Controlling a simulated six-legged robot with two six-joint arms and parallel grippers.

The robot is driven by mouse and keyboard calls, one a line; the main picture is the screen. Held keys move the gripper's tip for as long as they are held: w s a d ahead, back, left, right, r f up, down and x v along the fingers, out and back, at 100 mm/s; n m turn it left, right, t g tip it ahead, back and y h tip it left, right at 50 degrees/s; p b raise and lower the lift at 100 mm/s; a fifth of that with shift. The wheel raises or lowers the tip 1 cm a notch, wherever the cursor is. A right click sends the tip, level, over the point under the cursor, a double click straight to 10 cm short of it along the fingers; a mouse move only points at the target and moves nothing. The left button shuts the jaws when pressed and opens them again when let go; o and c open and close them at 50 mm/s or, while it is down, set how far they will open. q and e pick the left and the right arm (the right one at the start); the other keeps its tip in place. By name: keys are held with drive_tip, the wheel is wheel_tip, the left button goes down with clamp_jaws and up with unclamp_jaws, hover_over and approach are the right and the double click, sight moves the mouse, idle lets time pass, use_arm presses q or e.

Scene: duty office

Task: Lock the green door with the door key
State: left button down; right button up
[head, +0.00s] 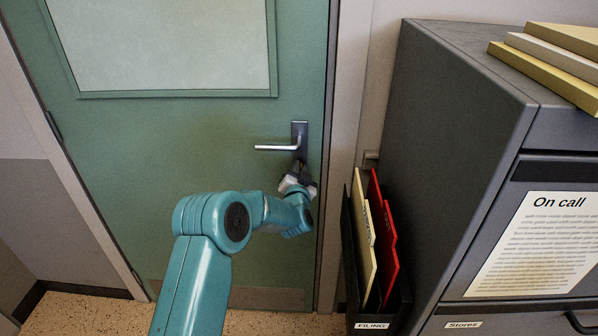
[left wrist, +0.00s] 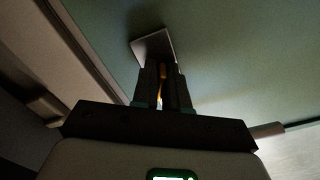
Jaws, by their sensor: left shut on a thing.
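The green door (head: 150,160) stands shut in its frame, with a pale panel in its upper part. A silver lever handle (head: 275,148) sticks out level to the left from a dark plate (head: 299,130) near the door's right edge. My left gripper (head: 299,170) is at the lower end of this plate, just below the lever. In the left wrist view the fingers (left wrist: 163,72) are shut on a thin brassy thing, most likely the door key (left wrist: 182,94), and point at the plate (left wrist: 152,45). The keyhole and key tip are hidden. My right gripper is out of view.
A dark grey cabinet (head: 455,110) stands close on the right, with books (head: 550,55) on top and an "On call" sheet (head: 535,245). A black filing holder (head: 375,325) with folders stands beside the door. The speckled floor (head: 90,315) is clear at lower left.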

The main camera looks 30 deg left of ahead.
use_arm(q)
drive_tip(key=m, duration=0.2)
drive_tip(key=shift+r+m+p, duration=0.1)
drive_tip(key=shift+m+p, duration=0.2)
drive_tip(key=shift+p, duration=0.05)
drive_tip(key=m, duration=0.3)
drive_tip(key=shift+p, duration=0.3)
drive_tip(key=shift+m, duration=0.5)
drive_tip(key=m+p, duration=0.1)
drive_tip(key=m, duration=0.2)
drive_tip(key=shift+m, duration=1.4)
drive_tip(key=c, duration=1.2)
unclamp_jaws()
